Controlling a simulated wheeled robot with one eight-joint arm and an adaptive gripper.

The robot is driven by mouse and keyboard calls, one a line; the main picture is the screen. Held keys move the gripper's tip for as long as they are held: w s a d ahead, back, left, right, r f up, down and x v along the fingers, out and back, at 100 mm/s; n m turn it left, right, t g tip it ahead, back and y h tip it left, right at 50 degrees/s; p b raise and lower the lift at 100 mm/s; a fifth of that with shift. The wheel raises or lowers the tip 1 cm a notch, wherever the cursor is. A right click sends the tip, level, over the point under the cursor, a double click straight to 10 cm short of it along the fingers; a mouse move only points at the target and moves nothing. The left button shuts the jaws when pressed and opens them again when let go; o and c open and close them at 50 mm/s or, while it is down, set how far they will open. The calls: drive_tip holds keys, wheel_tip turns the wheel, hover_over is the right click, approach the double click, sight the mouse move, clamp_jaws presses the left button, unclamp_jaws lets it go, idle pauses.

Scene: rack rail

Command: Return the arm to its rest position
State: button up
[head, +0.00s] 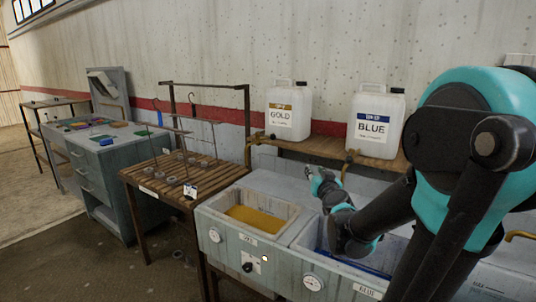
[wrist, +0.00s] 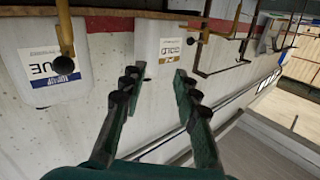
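My arm (head: 455,150) fills the right of the head view and reaches over the blue tank (head: 318,240). My gripper (head: 314,178) shows small beyond the forearm, above the back of the tanks. In the wrist view my gripper (wrist: 158,84) has its two fingers spread apart with nothing between them, so it is open and empty. The wrist view is upside down. The jug marked GOLD (wrist: 160,50) appears beyond the fingertips, apart from them.
The GOLD jug (head: 287,108) and BLUE jug (head: 375,122) stand on a wooden shelf (head: 325,146) behind the tanks. The gold tank (head: 262,198) holds yellow liquid. A wooden table (head: 140,175) with a metal rack frame (head: 247,110) stands left, then a grey cabinet (head: 118,190).

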drive_tip(key=s+a+f+n+g+y, duration=0.3)
drive_tip(key=s+a+f+g, duration=0.1)
drive_tip(key=s+a+f, duration=0.25)
drive_tip(key=s+d+f+m+g+h, duration=0.1)
drive_tip(key=s+d+f+g+h, duration=0.1)
drive_tip(key=s+f, duration=0.7)
drive_tip(key=s+d+f+m+g+h, duration=0.1)
drive_tip(key=s+d+f+g+h, duration=0.1)
drive_tip(key=s+d+f+g, duration=0.3)
drive_tip(key=s+f+g, duration=0.2)
drive_tip(key=s+f, duration=0.2)
drive_tip(key=s, duration=0.1)
drive_tip(key=shift+d, duration=0.25)
drive_tip(key=shift+r, duration=0.1)
idle(5.1)
